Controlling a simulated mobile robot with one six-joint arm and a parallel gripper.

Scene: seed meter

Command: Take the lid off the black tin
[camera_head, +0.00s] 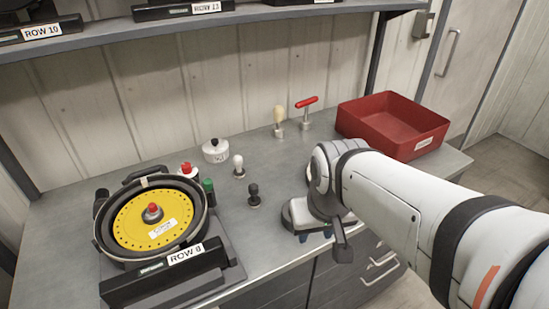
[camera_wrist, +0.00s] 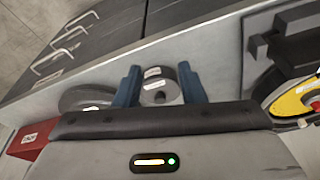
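In the head view my gripper (camera_head: 314,237) is low over the counter's front edge, and my wrist hides the tin there.
On the counter (camera_head: 270,240), a white pot with a black knob (camera_head: 215,151) and several small knobbed tools stand left of my arm. A yellow seed disc (camera_head: 150,222) sits farther left. A red bin (camera_head: 392,128) stands behind my arm. A grey rounded object (camera_wrist: 88,98) lies beside my gripper.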

